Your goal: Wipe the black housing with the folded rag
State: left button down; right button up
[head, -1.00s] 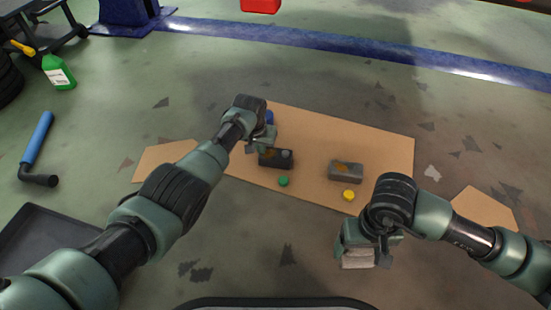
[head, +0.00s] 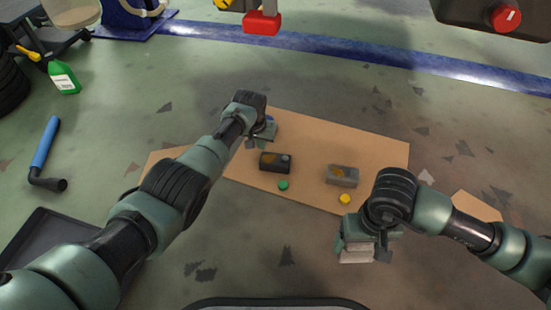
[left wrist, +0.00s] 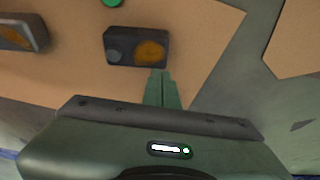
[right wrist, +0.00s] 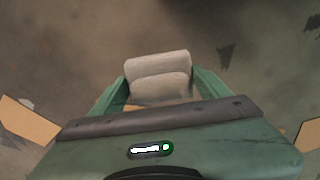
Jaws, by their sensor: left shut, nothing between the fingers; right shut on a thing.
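The black housing (head: 268,163), with an orange-brown patch and a round grey spot, lies on the cardboard sheet (head: 378,148). It also shows in the left wrist view (left wrist: 117,43). My left gripper (head: 262,134) is shut and empty just beyond the housing; its closed fingers (left wrist: 162,84) point at the housing's edge in the left wrist view. My right gripper (head: 357,246) is shut on the folded rag (head: 356,257), a pale grey pad, in front of the sheet's near edge. The rag fills the space between the fingers in the right wrist view (right wrist: 158,72).
A grey housing (head: 342,176) with a brown patch lies right of the black one. A green disc (head: 283,185) and a yellow one (head: 345,199) lie near them. A blue-handled tool (head: 45,145) and a dark tray (head: 45,238) lie left.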

pick_arm(q)
jog(key=shift+r, duration=0.25)
pick_arm(e)
jog(key=shift+r, duration=0.25)
notch_tip(320, 180, up, 10)
jog(key=p, duration=1)
jog(key=shift+r, duration=0.15)
pick_arm(q)
jog(key=p+v, duration=0.1)
jog(key=v, duration=1.1)
pick_arm(e)
jog(key=shift+r, duration=0.45)
pick_arm(q)
jog(key=shift+s+f, duration=0.1)
jog(key=shift+s, duration=0.1)
pick_arm(e)
jog(key=shift+s+f, duration=0.1)
